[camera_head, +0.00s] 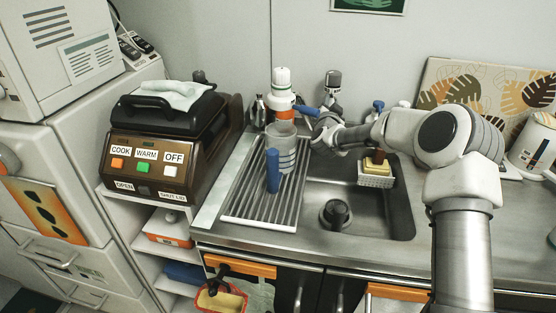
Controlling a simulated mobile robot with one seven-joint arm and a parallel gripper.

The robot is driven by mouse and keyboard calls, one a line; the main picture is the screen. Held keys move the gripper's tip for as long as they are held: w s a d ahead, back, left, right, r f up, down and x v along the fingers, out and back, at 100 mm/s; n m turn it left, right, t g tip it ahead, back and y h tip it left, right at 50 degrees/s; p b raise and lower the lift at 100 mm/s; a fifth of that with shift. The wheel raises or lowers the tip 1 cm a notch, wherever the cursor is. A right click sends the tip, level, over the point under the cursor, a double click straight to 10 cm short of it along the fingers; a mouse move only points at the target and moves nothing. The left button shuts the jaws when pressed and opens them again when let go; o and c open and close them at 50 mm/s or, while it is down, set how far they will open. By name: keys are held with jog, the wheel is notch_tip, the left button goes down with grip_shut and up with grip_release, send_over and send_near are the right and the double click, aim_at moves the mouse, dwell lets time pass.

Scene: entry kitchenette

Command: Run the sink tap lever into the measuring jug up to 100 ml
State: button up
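The clear measuring jug (283,153) stands on the ribbed drainboard left of the sink basin, its blue handle (272,171) facing me. Its markings and water level are too small to read. My gripper (316,131) reaches in from the right, just right of the jug's upper part; I cannot tell whether they touch or whether its fingers are open. A grey, dark-topped upright fitting (333,82), perhaps the tap, stands behind my gripper. A blue bar (306,110) beside it may be the tap lever. The spout is hidden or unclear, and no running water is visible.
A white bottle with an orange band (281,88) stands behind the jug. A small basket with a yellow sponge (376,180) sits at the basin's back right. A dark drain plug (336,213) is in the basin. A brown cooker (165,145) stands left of the drainboard (236,205).

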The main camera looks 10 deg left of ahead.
grip_shut()
jog(key=y+b, duration=0.1)
jog(key=d+n+y+b, duration=0.1)
jog(key=b, duration=0.1)
jog(key=shift+y, duration=0.3)
jog(key=shift+a+r+n, duration=0.1)
jog(key=shift+r+n, duration=0.05)
jog(key=shift+n, duration=0.15)
jog(key=shift+w+a+r, duration=0.1)
jog(key=shift+r, duration=0.15)
dwell(4.4)
